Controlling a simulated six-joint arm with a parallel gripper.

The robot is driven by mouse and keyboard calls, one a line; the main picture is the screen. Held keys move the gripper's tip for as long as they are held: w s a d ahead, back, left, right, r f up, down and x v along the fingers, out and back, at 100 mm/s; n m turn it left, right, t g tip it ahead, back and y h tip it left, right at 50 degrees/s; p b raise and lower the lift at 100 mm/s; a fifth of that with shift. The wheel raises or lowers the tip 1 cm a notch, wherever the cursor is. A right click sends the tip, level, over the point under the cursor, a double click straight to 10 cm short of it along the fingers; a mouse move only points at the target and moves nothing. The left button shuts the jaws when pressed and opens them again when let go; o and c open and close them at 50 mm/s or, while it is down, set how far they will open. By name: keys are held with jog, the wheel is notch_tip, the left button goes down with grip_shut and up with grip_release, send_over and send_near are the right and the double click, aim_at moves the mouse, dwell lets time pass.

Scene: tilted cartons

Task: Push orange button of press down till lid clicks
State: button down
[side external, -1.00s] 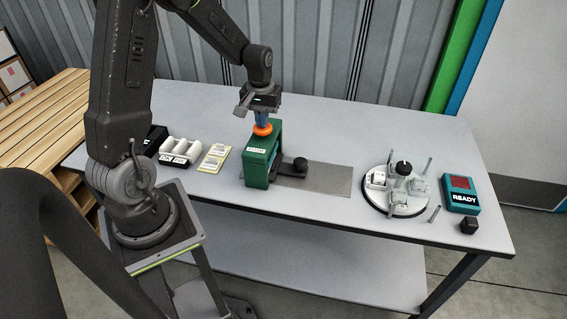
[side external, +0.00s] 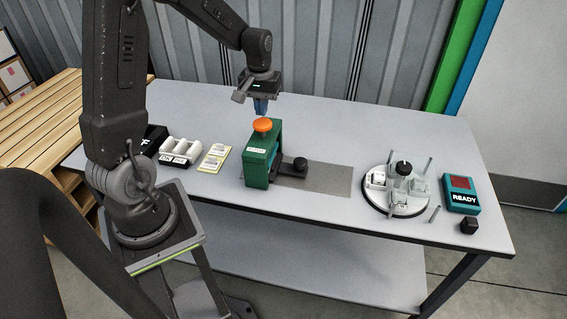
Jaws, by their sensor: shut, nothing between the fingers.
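The press (side external: 258,166) is a green upright frame with a small white label, standing on the grey table. Its orange button (side external: 263,125) sits on top and is fully in view. My gripper (side external: 261,112) is shut and empty, pointing down just above the button, with a small gap between the fingertips and the button. A dark slide with a round black knob (side external: 300,164) extends from the press to the right. The lid cannot be made out inside the press.
Left of the press lie yellow label cards (side external: 214,156), a holder with white rolls (side external: 180,151) and a black box (side external: 152,139). At right stand a round fixture (side external: 397,205), a teal READY box (side external: 462,194) and a small black block (side external: 469,226). The table behind the press is clear.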

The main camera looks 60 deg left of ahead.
jog(key=shift+r, duration=2.55)
jog(key=s+d+r+m+t, duration=0.2)
jog(key=s+d+r+m, duration=0.2)
jog(key=s+d, duration=0.3)
jog(key=s+d+r+m+t, duration=0.3)
jog(key=s+d+r+m, duration=0.2)
jog(key=d, duration=0.8)
jog(key=s, duration=0.2)
jog(key=shift+s+t, duration=0.3)
jog(key=shift+s, duration=0.05)
